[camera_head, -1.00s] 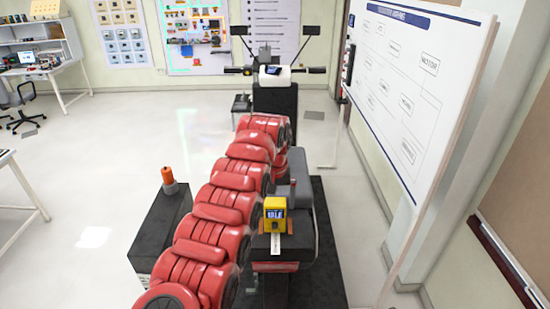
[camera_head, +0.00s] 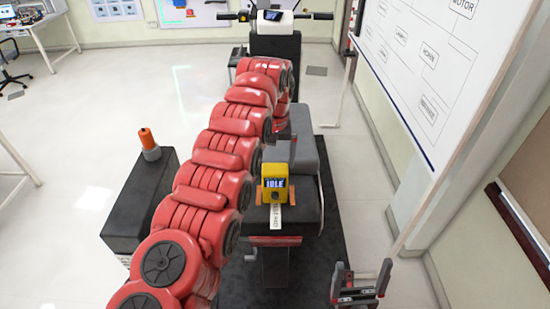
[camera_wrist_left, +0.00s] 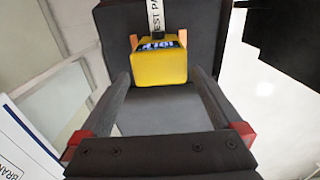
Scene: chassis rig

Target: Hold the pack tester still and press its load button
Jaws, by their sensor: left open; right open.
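The pack tester (camera_head: 274,188) is a small yellow box with a blue screen reading IDLE. It stands on the dark seat-like top of the rig (camera_head: 309,205), with orange pieces at both sides. In the left wrist view the tester (camera_wrist_left: 160,68) appears upside down, between and just beyond the spread fingers of my left gripper (camera_wrist_left: 160,80); a gap shows at each side. In the head view my red left arm mostly hides that gripper. My right gripper (camera_head: 362,272) is open and empty at the lower right, apart from the tester. I cannot make out the load button.
A white label strip (camera_head: 275,216) lies in front of the tester. A black box (camera_head: 141,205) with an orange-topped object (camera_head: 148,143) stands left of my arm. Handlebars (camera_head: 274,17) are at the back. A whiteboard (camera_head: 420,60) stands at the right; floor at left is clear.

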